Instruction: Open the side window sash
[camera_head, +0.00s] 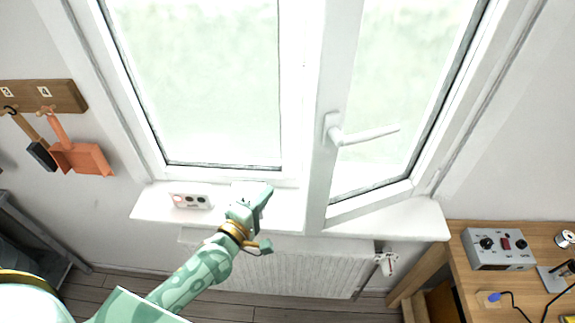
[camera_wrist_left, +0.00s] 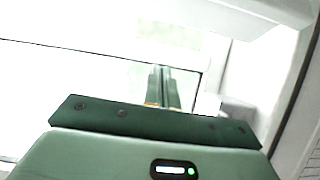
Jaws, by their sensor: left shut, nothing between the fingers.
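The side window sash (camera_head: 318,150) is the white right-hand frame with a pale pane. Its lower edge slants out over the sill on the left side, so it stands ajar, swung inward from its right side. Its white handle (camera_head: 365,134) lies level, pointing right. My left gripper (camera_head: 260,192) is shut and empty above the sill, left of the sash's free edge and below the handle. In the left wrist view its fingers (camera_wrist_left: 162,88) are together before a white frame and bright glass. I cannot tell whether they touch anything. My right gripper is not in view.
The white sill (camera_head: 385,222) carries a small white box (camera_head: 190,201) left of my gripper. A radiator (camera_head: 290,272) is below. A wooden desk (camera_head: 455,240) with a grey control box (camera_head: 498,249) stands at right. A rack (camera_head: 62,96) holds an orange dustpan (camera_head: 84,158) at left.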

